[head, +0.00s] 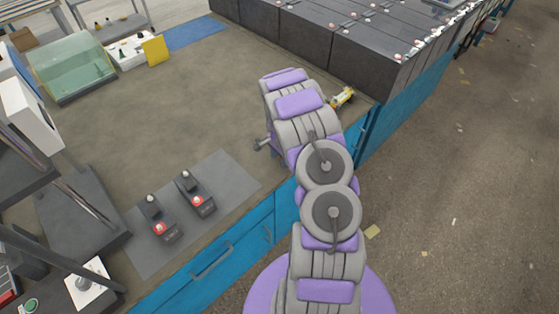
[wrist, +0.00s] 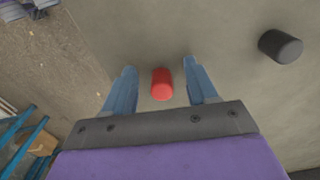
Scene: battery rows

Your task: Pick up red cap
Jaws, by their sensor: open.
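The red cap (wrist: 162,84) is a small red cylinder on the grey-brown bench surface. In the wrist view it shows between the two blue fingers of my gripper (wrist: 159,69), a little nearer the right finger. The fingers are apart, with clear gaps on both sides of the cap, and hold nothing. I cannot tell how high they are above the bench. In the head view my arm hides the red cap and most of the gripper.
A black cap (wrist: 280,46) lies to the right in the wrist view. Large dark batteries (head: 303,40) stand behind my arm in the head view. A grey mat (head: 233,180) with two red-buttoned devices lies left, and a glass case (head: 72,70) stands far left.

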